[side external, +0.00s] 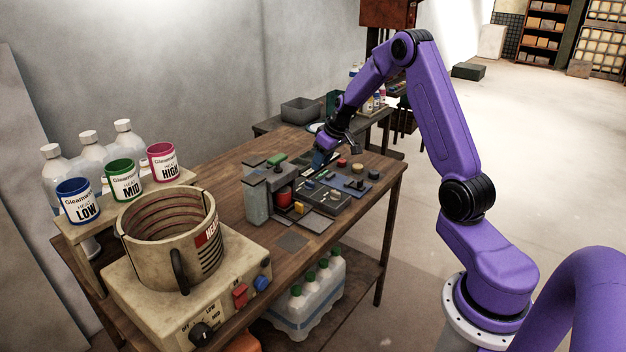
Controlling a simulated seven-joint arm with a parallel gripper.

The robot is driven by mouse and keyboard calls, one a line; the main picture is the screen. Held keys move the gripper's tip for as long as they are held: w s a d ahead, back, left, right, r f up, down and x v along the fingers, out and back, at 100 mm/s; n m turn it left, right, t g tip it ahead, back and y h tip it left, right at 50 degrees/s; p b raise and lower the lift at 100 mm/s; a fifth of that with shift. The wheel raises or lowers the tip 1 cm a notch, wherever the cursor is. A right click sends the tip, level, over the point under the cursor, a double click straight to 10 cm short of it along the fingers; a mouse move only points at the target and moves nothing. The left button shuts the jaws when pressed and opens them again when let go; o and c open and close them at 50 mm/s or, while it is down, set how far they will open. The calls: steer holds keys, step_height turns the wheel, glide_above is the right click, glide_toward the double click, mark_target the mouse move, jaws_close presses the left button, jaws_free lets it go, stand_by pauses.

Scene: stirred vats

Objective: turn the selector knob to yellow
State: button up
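My gripper (325,148) is at the end of the purple arm, low over the far part of the wooden table, just behind a cluster of small control panels (325,208). It is small and dark here, and I cannot tell whether its fingers are open or shut. The panels carry small red, yellow and dark parts; I cannot make out which is a colour selector or where it points. A black knob (201,333) with OFF, LOW and MID marks is on the front of the beige heater (150,285), far from my gripper.
A ribbed pot (168,243) stands on the heater. LOW (78,203), MID (123,182) and HIGH (162,163) mugs stand on a shelf at left, before clear bottles (92,150). A grey bin (300,110) stands behind. Bare wood (232,207) shows left of the panels.

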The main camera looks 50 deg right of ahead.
mark_target(311, 182)
steer(key=x, duration=0.8)
steer(key=shift+w+f, duration=0.15)
steer(key=shift+f, duration=0.15)
steer(key=shift+c, duration=0.3)
jaws_close()
